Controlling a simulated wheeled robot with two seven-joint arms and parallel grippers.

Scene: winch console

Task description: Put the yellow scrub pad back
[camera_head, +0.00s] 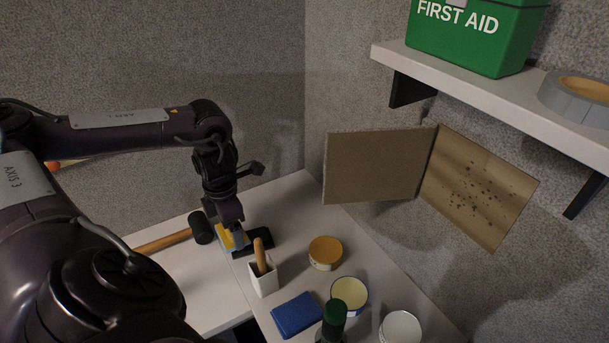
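Whether the fingers are closed on the pad is too small to tell. A blue pad (297,314) lies flat nearer the front. My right gripper is not in view.
A mallet (201,228) lies left of the pad. A white cup with a wooden handle (263,278), several round tins (325,253) and a green-capped bottle (334,318) stand in front and right. An open wall hatch (374,167) and shelf (480,85) are at right.

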